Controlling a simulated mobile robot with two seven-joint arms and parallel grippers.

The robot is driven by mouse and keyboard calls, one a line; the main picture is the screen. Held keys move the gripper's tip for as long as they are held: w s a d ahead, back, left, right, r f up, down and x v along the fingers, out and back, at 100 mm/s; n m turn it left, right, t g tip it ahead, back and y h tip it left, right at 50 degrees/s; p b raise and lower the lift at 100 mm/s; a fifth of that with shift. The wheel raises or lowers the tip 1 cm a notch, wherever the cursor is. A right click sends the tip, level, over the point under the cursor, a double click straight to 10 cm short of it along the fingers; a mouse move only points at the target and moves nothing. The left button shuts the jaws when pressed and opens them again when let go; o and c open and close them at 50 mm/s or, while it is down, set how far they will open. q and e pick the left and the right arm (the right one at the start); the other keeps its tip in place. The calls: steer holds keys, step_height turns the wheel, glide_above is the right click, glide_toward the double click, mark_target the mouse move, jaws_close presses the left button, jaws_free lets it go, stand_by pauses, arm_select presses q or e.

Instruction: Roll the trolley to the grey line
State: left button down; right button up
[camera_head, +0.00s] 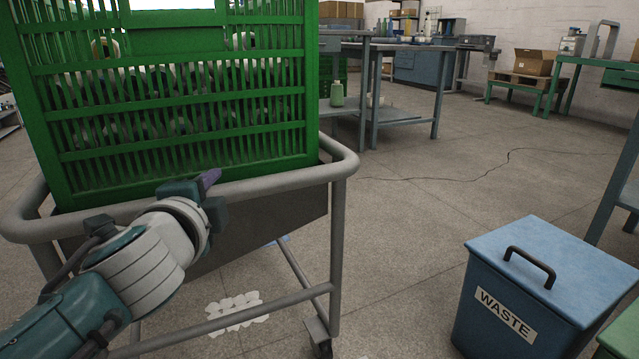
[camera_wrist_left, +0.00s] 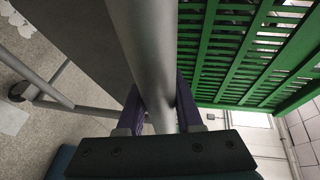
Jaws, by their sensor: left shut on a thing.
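The trolley (camera_head: 290,180) stands in front of me, a grey tube frame on castors with a rail around its top. A green slatted crate (camera_head: 180,188) rides on it, with several rounded items showing dimly through the slats. My left gripper (camera_head: 212,186) is at the near rail. The left wrist view shows its purple fingers (camera_wrist_left: 162,112) on both sides of the grey rail (camera_wrist_left: 145,45), shut on it. I cannot make out a grey line on the floor in either view. My right gripper is not in view.
A blue waste bin (camera_head: 525,285) stands at the right, close to the trolley's side. Workbenches (camera_head: 420,50) and a green table (camera_head: 585,65) stand further back. Open floor (camera_head: 440,190) lies between them. A pale patch (camera_head: 237,312) marks the floor beneath the trolley.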

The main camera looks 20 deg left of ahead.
arm_select(q)
steer(key=shift+a+f, duration=0.1)
steer(key=shift+f, duration=0.05)
steer(key=c, duration=0.6)
jaws_free()
steer(key=shift+s+r, duration=0.15)
steer(key=shift+r, duration=0.05)
steer(key=p+v, duration=0.2)
steer(key=v, duration=0.7)
steer(key=shift+s+d, duration=0.25)
steer(key=shift+d, duration=0.1)
